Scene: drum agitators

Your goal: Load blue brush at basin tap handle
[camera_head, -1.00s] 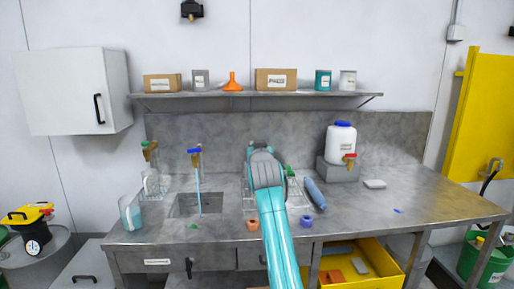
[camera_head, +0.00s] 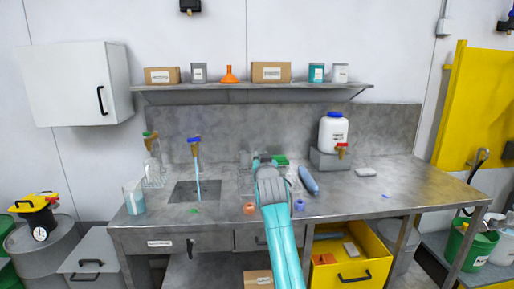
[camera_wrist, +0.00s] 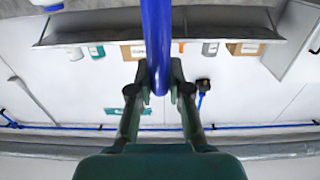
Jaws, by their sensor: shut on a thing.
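My gripper (camera_wrist: 160,88) is shut on a long blue rod-like thing (camera_wrist: 157,40), likely the blue brush's handle, in the wrist view. Its far end runs out of the top of that view, so I cannot see bristles. The basin tap (camera_head: 195,151) has a blue handle (camera_head: 194,140) and stands behind the sunken basin (camera_head: 181,197), left of my arm. A thin blue stream runs from it into the basin. My gripper is apart from the tap.
A green-handled tap (camera_head: 150,136) and glassware stand left of the basin. A blue cylinder (camera_head: 309,181) lies right of my arm, before a white jug (camera_head: 333,131). Orange (camera_head: 250,208) and purple (camera_head: 299,205) pieces sit near the counter's front edge. A yellow drawer (camera_head: 376,267) stands open below.

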